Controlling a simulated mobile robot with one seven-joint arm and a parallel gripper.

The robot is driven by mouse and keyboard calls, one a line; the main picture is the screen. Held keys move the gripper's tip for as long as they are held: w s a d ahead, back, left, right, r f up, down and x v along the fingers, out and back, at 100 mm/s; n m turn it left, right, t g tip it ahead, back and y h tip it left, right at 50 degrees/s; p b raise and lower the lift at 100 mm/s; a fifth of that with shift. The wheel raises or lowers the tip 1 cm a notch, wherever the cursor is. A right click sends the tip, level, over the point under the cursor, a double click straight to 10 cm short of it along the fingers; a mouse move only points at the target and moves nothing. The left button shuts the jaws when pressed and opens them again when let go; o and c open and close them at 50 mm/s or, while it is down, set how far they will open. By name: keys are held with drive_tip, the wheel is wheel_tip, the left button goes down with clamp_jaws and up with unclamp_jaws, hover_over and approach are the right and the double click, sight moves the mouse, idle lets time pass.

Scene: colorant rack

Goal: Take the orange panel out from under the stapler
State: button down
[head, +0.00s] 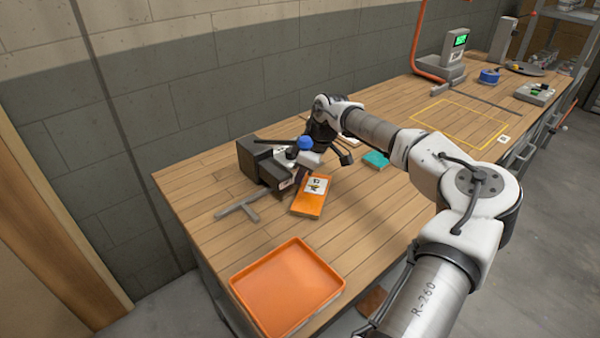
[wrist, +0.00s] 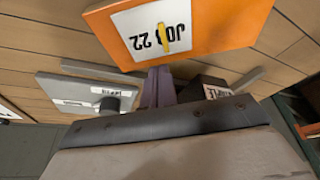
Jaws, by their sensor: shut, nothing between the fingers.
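The orange panel (head: 309,207) lies on the bench, to the right of the dark block-shaped stapler (head: 262,160). Its white label, marked JOB 22 with a yellow mark across it, shows in the wrist view, where the panel (wrist: 225,33) fills the top. No part of the panel is seen under the stapler, but my gripper hides its far left edge. My gripper (head: 301,177) is shut and empty, by the stapler and the panel's left edge. Its fingers (wrist: 160,84) show just below the panel in the wrist view; I cannot tell whether they touch it.
An empty orange tray (head: 250,293) sits at the bench's near end. A grey T-shaped bar (head: 240,207) lies left of the panel. A teal item (head: 376,159) lies beyond it. A blue cap (head: 305,143) shows beside my wrist. Bare bench lies between panel and tray.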

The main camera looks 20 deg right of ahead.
sight(328, 186)
drive_tip(key=s+d, duration=0.1)
drive_tip(key=d, duration=0.1)
drive_tip(key=s+d, duration=0.3)
drive_tip(key=d, duration=0.1)
drive_tip(key=shift+s+d, duration=0.25)
drive_tip(key=shift+s, duration=0.15)
drive_tip(key=shift+r, duration=0.1)
drive_tip(key=shift+d+r+p, duration=0.1)
drive_tip(key=shift+r+p, duration=0.2)
drive_tip(key=shift+p, duration=0.15)
drive_tip(key=p+v, duration=0.6)
drive_tip(key=v, duration=0.3)
drive_tip(key=shift+s+p, duration=0.15)
drive_tip(key=shift+p, duration=0.25)
